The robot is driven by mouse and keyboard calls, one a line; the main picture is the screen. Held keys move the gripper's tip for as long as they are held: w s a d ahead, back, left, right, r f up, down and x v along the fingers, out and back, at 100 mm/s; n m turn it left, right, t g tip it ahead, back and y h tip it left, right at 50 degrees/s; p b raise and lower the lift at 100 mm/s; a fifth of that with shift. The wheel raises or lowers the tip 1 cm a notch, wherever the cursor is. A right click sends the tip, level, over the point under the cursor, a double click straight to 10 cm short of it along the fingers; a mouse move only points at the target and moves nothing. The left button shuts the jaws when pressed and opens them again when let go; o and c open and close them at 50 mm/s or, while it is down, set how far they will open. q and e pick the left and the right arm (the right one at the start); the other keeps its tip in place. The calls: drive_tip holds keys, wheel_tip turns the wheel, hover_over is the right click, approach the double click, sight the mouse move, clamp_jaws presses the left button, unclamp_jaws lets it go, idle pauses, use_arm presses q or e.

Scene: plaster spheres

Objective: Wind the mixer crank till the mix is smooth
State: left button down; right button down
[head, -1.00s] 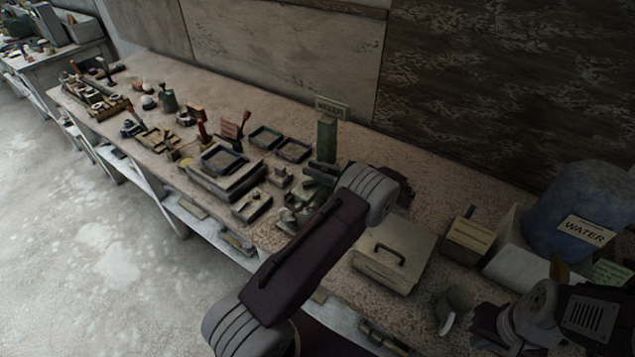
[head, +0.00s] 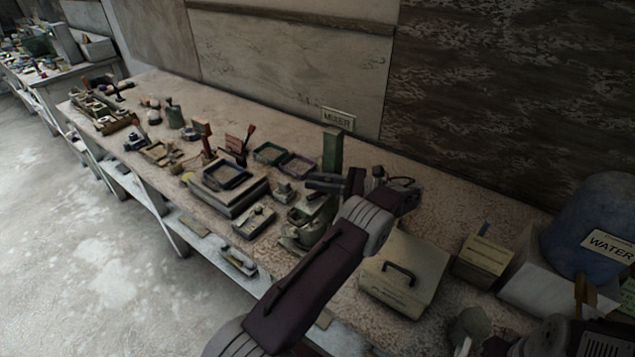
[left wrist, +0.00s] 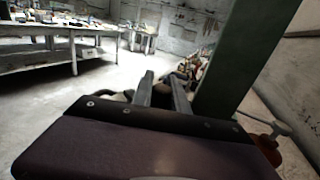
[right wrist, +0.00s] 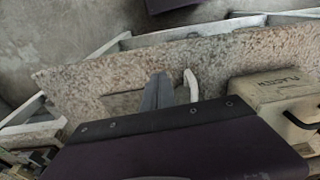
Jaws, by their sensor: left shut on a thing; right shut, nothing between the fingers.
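The mixer has a green upright column (head: 332,150) at the back of the bench and a grey-green metal pot (head: 308,215) in front. The column also fills the right of the left wrist view (left wrist: 238,60). My left gripper (head: 325,182) is beside the column above the pot, shut on a small dark brown knob (left wrist: 171,86), seemingly the crank's grip. The rest of the crank is hidden, and the mix inside the pot cannot be seen. My right gripper (right wrist: 160,90) is shut and empty above the bench, near a pale curved handle (right wrist: 191,86).
A lidded plaster box (head: 405,270) stands right of the mixer, with a small labelled box (head: 485,262) and a blue water drum (head: 597,225) beyond. Trays and tools crowd the left bench. A "MIXER" sign (head: 338,118) is on the wall.

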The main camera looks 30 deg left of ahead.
use_arm(q)
drive_tip(key=c, duration=1.3)
unclamp_jaws()
drive_tip(key=shift+s+r, duration=0.1)
